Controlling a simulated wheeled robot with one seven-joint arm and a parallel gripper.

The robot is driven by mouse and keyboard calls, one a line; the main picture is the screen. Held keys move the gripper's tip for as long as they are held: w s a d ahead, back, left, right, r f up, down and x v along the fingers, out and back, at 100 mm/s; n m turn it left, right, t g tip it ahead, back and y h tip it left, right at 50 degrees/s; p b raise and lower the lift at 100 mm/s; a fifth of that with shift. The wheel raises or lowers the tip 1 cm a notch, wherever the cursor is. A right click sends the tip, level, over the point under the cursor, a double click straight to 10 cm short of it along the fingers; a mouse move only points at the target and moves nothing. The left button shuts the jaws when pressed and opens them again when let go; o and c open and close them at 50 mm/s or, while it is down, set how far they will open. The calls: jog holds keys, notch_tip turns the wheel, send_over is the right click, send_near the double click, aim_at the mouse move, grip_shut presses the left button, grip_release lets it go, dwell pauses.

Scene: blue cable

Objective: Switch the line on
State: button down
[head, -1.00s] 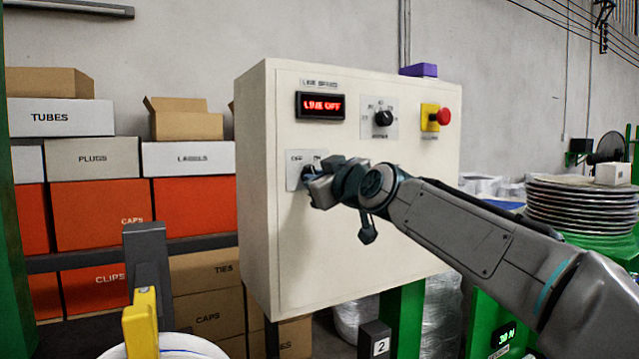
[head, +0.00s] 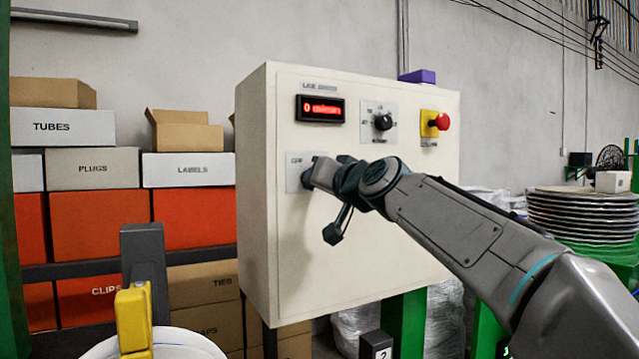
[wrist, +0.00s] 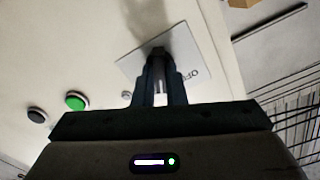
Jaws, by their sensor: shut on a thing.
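The cream control panel (head: 360,240) carries a small plate (head: 292,162) with a rotary switch on it. My gripper (head: 307,178) is at this plate and hides the switch in the head view. In the wrist view the dark switch knob (wrist: 158,52) sits between the fingers of my gripper (wrist: 160,82), which is shut on it. The letters "OFF" show on the plate (wrist: 188,74) beside it. The red display (head: 320,108) starts with "0"; the rest looks like a unit but is blurred.
A black speed knob (head: 382,122) and a red emergency button (head: 442,121) on yellow are up and right of my gripper. The wrist view shows a green button (wrist: 76,101) and a black button (wrist: 37,115). Boxes (head: 100,220) fill shelves at left.

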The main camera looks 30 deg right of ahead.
jog(key=shift+m, duration=0.5)
jog(key=c, duration=1.5)
grip_release()
